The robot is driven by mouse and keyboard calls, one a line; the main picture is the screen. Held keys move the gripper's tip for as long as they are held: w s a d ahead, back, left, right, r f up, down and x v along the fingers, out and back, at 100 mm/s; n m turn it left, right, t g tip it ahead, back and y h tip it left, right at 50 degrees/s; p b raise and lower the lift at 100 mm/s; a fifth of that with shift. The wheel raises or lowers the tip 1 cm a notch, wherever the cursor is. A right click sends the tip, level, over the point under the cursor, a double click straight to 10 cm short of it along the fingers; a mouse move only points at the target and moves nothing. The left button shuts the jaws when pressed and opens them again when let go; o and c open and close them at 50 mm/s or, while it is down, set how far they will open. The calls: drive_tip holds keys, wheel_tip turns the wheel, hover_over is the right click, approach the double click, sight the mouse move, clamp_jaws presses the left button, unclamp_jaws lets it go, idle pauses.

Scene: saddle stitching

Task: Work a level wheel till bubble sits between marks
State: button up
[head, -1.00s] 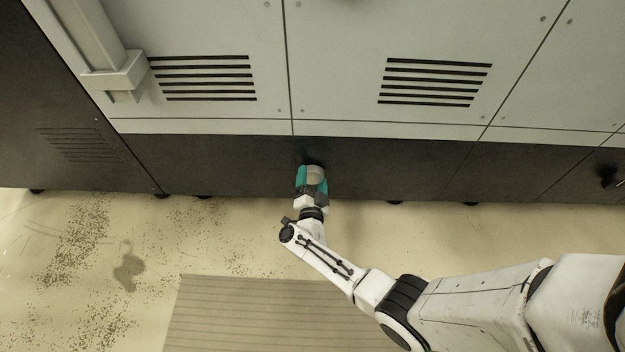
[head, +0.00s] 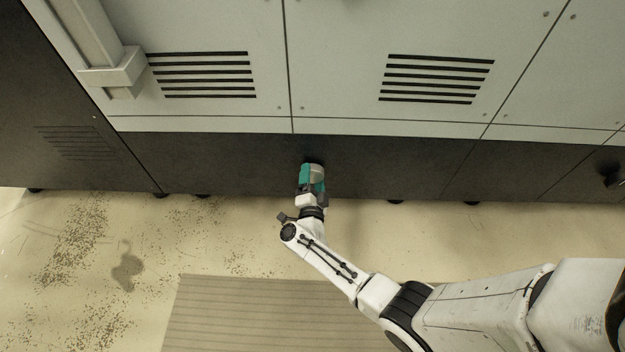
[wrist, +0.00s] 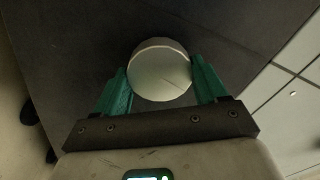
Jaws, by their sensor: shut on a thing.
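A round pale metal wheel (wrist: 161,68) stands out from the dark lower panel, and in the wrist view it sits between my two teal fingers. My gripper (wrist: 162,88) is shut on its sides. In the head view my gripper (head: 312,170) is against the dark panel, above the floor, and the wheel is mostly hidden by the fingers. No bubble or marks can be made out in either view.
The machine's dark base panel (head: 400,165) runs across behind my gripper, with pale vented panels (head: 360,30) above. A dark knob (head: 611,178) sticks out at far right. A ribbed mat (head: 250,315) lies on the stained floor (head: 80,270).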

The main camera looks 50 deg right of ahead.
drive_tip(key=m, duration=0.2)
drive_tip(key=m+b, duration=0.1)
drive_tip(key=m, duration=0.1)
drive_tip(key=shift+f+m+b, duration=0.2)
drive_tip(key=shift+m+b, duration=0.6)
drive_tip(key=shift+m, duration=1.1)
drive_tip(key=o, duration=1)
drive_tip(key=shift+r, duration=0.1)
drive_tip(key=shift+o, duration=0.2)
drive_tip(key=shift+a, duration=0.1)
drive_tip(key=p+v, duration=0.3)
drive_tip(key=v, duration=0.7)
drive_tip(key=shift+s+a, duration=0.2)
drive_tip(key=shift+s, duration=0.1)
